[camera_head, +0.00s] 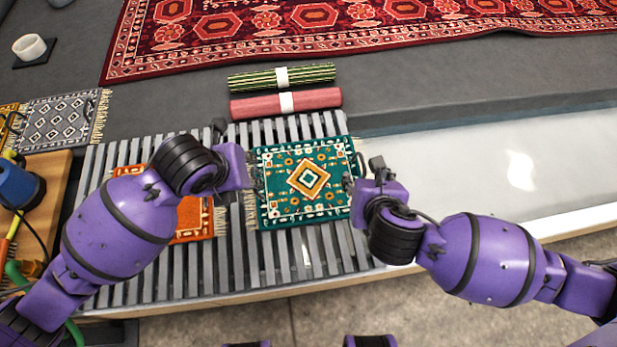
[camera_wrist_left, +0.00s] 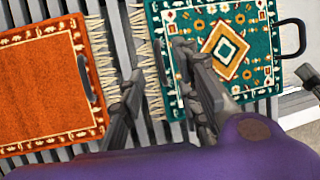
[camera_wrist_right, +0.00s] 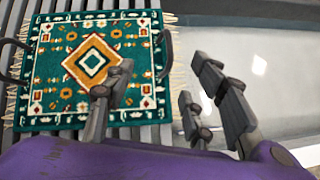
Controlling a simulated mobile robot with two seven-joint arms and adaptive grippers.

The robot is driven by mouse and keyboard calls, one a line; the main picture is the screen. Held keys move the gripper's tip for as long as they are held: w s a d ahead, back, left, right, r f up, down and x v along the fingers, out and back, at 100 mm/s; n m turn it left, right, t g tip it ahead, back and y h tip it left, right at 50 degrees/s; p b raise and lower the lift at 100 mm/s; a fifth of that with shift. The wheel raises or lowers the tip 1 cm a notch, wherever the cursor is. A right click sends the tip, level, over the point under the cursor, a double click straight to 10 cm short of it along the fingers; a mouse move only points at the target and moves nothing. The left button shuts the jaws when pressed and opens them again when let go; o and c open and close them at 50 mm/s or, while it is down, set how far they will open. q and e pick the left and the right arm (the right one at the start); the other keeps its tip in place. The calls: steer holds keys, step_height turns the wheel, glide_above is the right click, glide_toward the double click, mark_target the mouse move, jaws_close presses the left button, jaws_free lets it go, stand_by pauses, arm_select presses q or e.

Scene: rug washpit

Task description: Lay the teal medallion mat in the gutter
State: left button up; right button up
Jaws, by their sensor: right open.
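The teal medallion mat (camera_head: 307,181) lies flat on a grey slatted rack (camera_head: 335,257), with an orange-and-white diamond in its middle. Dark loop handles stand at its sides; the right handle shows in the left wrist view. My left gripper (camera_head: 253,181) is at the mat's left edge, its fingers apart on either side of the fringe in the left wrist view (camera_wrist_left: 157,64). My right gripper (camera_head: 351,183) is at the right edge, open, with the right handle between its fingers in the right wrist view (camera_wrist_right: 162,64). The pale, glossy gutter (camera_head: 480,172) lies empty to the right.
An orange mat (camera_head: 190,222) lies left of the teal one, partly behind my left arm. Two rolled rugs, green-striped (camera_head: 255,79) and pink (camera_head: 250,104), lie beyond the rack. A grey patterned mat (camera_head: 58,119) and a large red rug (camera_head: 200,35) lie farther off.

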mark_target(252, 176)
arm_select(q)
steer(key=x, duration=0.6)
steer(key=shift+w+f, duration=0.15)
steer(key=shift+f, duration=0.25)
arm_select(e)
steer(key=x, duration=0.6)
steer(key=shift+w+f, duration=0.3)
arm_select(q)
steer(key=shift+w+d+f, duration=0.1)
steer(key=shift+w+f, duration=0.05)
steer(key=shift+f, duration=0.25)
arm_select(e)
steer(key=shift+w+a+f, duration=0.1)
steer(key=shift+w+f, duration=0.15)
steer(key=shift+w, duration=0.15)
